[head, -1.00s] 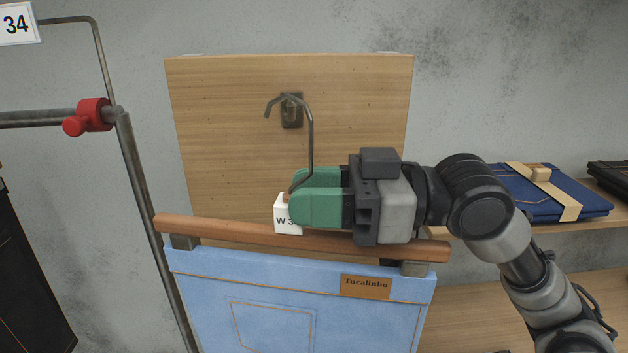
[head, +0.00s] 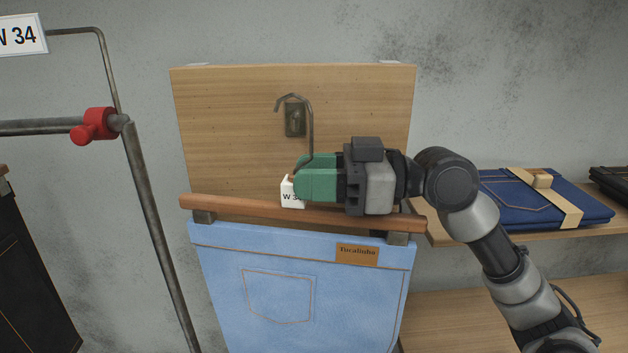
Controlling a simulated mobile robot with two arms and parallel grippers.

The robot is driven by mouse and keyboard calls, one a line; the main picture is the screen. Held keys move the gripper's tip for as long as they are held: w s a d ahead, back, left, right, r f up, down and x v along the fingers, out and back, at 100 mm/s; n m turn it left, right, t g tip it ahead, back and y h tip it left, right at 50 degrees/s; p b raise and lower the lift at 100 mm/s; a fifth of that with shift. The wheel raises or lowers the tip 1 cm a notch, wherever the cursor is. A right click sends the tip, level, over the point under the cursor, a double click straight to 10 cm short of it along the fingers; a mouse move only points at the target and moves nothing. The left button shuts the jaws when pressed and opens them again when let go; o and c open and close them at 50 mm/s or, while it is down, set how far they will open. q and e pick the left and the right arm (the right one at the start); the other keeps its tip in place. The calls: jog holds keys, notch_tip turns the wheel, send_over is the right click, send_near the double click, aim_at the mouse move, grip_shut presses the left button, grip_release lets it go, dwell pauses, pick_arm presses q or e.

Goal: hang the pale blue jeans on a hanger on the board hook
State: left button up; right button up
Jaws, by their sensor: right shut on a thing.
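The pale blue jeans (head: 290,290) hang from a wooden hanger (head: 240,206) by clips at both ends. The hanger has a metal hook curving up and a white size tag (head: 291,194). My right gripper (head: 303,178), with green fingers, is shut on the hanger at the base of its metal hook. The wooden board (head: 220,120) stands behind, with the board hook (head: 295,119) on a dark plate. The hanger's hook top overlaps the board hook in the picture; I cannot tell whether they touch. My left gripper is not in view.
A metal rail with a red clamp (head: 93,126) and a "W 34" sign (head: 20,36) stands at left, with dark jeans (head: 30,280) below. Folded blue jeans (head: 530,199) lie on a wooden shelf (head: 450,231) at right.

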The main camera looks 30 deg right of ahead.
jog(key=w+f+b, duration=0.1)
jog(key=w+d+f+b, duration=0.1)
jog(key=f+b, duration=0.1)
jog(key=shift+w+d+f, duration=0.15)
jog(key=shift+w+d, duration=0.05)
jog(key=shift+w, duration=0.15)
dwell(0.3)
dwell(0.4)
jog(key=o, duration=1)
jog(key=shift+o, duration=0.2)
jog(key=shift+f, duration=0.1)
